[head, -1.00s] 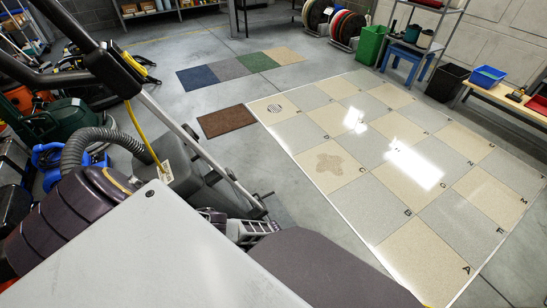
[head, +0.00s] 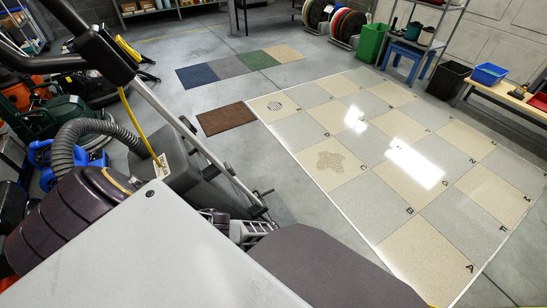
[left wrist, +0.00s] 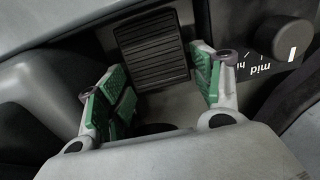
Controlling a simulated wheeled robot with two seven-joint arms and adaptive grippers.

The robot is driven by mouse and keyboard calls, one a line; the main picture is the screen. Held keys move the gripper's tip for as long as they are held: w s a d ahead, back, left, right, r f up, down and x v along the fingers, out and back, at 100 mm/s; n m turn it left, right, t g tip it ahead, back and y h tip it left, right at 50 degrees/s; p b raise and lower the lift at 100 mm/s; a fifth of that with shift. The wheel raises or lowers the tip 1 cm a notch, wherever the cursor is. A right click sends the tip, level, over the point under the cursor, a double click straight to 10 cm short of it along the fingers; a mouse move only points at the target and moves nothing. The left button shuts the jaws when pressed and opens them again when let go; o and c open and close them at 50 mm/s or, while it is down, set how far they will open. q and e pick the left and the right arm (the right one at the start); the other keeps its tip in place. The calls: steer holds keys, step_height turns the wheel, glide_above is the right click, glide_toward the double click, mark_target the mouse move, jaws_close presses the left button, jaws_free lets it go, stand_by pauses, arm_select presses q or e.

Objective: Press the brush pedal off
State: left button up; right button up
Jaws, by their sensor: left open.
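A black ribbed pedal (left wrist: 152,48) shows in the left wrist view, set in a dark grey housing. I take it to be the brush pedal; whether it is pressed down or up I cannot tell. My left gripper (left wrist: 160,78) is open, its green-padded fingers spread to either side of the pedal's near end, with nothing held between them. Whether it touches the pedal is unclear. The upright machine with a grey handle post (head: 185,133) and ribbed hose (head: 72,147) stands at left in the head view. The pedal cannot be made out there. My right gripper is out of view.
A black knob (left wrist: 292,40) with "mid" and "hi" labels sits right of the pedal. A brown mat (head: 226,119) and a lettered tile floor (head: 380,215) lie beyond the machine. A green bin (head: 371,43) and shelving stand at the back. Open floor lies between.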

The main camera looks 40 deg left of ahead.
arm_select(q)
steer(key=c, duration=0.7)
steer(key=shift+c, duration=0.2)
steer(key=shift+s, duration=0.1)
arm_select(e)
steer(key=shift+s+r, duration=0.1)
arm_select(q)
steer(key=shift+a+t+p, duration=0.1)
steer(key=shift+t+p, duration=0.2)
steer(key=shift+t, duration=0.2)
steer(key=shift+s+f+h, duration=0.1)
steer(key=shift+h, duration=0.2)
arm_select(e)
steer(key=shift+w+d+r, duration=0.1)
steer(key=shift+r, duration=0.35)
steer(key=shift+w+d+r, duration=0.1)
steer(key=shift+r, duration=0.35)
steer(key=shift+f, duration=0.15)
